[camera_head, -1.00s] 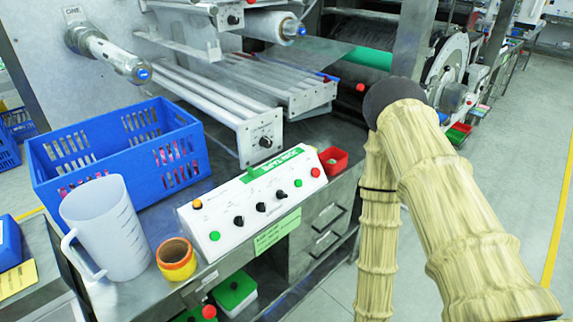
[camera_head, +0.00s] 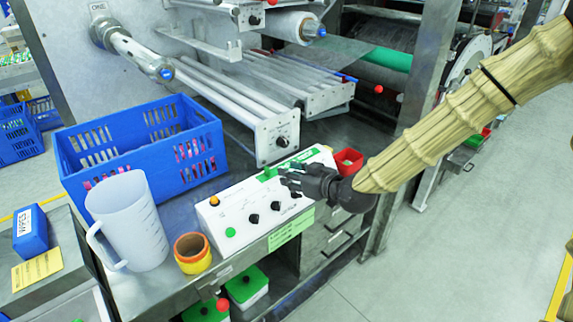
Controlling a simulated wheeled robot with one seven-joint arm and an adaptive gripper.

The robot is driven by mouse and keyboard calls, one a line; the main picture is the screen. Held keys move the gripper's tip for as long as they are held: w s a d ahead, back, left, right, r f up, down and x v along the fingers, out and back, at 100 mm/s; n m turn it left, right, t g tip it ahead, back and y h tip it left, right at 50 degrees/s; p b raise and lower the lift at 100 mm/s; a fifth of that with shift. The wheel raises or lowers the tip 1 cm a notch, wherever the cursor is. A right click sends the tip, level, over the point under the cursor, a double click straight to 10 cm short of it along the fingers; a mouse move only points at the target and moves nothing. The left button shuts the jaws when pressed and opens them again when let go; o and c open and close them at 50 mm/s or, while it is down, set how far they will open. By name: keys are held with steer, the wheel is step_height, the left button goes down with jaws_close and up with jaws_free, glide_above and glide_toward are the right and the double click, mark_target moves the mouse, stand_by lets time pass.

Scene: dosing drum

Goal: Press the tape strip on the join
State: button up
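A white control box (camera_head: 243,212) with several knobs and coloured buttons lies along the front of the machine bench. A green patch (camera_head: 266,174) shows at its back edge, partly hidden by my gripper; in the earlier view it carries lettering that I read as join tape. My gripper (camera_head: 284,178) is dark and reaches in from the right, over the back right part of the box. Its fingers point left. I cannot tell whether it touches the box, or how far apart the fingers are. I cannot make out a separate tape strip or the join.
A blue crate (camera_head: 150,178) stands behind the box. A clear jug (camera_head: 130,222) and a yellow-orange ring-shaped pot or roll (camera_head: 193,254) stand left of it. A red bin (camera_head: 348,162) is close beside my wrist. Rollers (camera_head: 215,92) lie behind. The floor at right is clear.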

mark_target(268, 168)
steer(key=shift+p+x, duration=1.85)
steer(key=shift+x, duration=3.35)
steer(key=shift+a, duration=0.1)
jaws_close()
